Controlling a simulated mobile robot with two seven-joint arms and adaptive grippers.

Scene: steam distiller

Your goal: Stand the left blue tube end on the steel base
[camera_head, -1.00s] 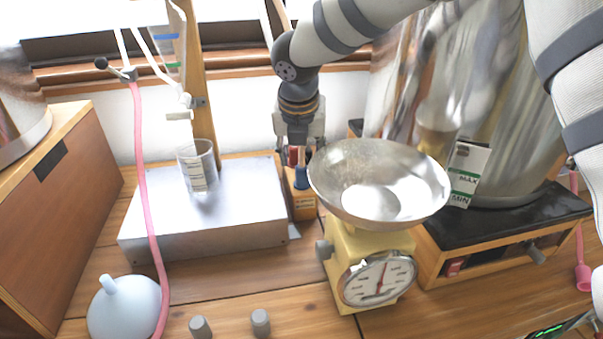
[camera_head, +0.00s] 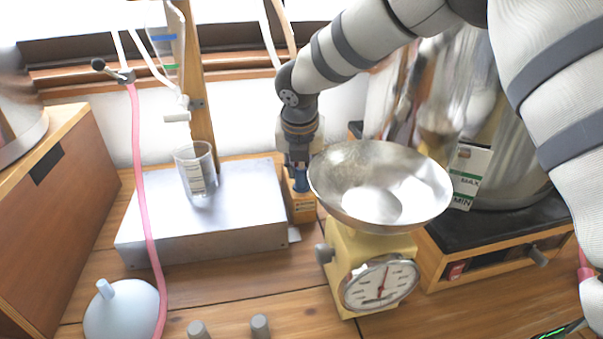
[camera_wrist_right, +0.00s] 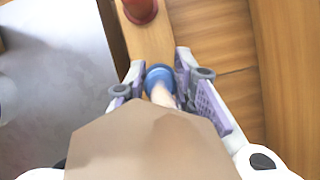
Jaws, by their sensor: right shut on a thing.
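The blue tube end (camera_head: 301,184) shows as a small blue piece above the narrow wooden block (camera_head: 302,208). In the right wrist view the blue tube end (camera_wrist_right: 159,78) is between the finger pads of my right gripper (camera_wrist_right: 161,85), which is shut on it. In the head view my right gripper (camera_head: 300,164) points down at the block; I cannot tell whether the tube end still touches the block. The steel base (camera_head: 245,215) is the flat grey slab just left of the block, with a beaker on it. My left gripper is not in view.
A red tube end (camera_wrist_right: 140,9) stands on the block in the wrist view. The beaker (camera_head: 196,172) stands on the back part of the slab. A scale with a steel bowl (camera_head: 380,185) is close on the right. The slab's front and right are clear.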

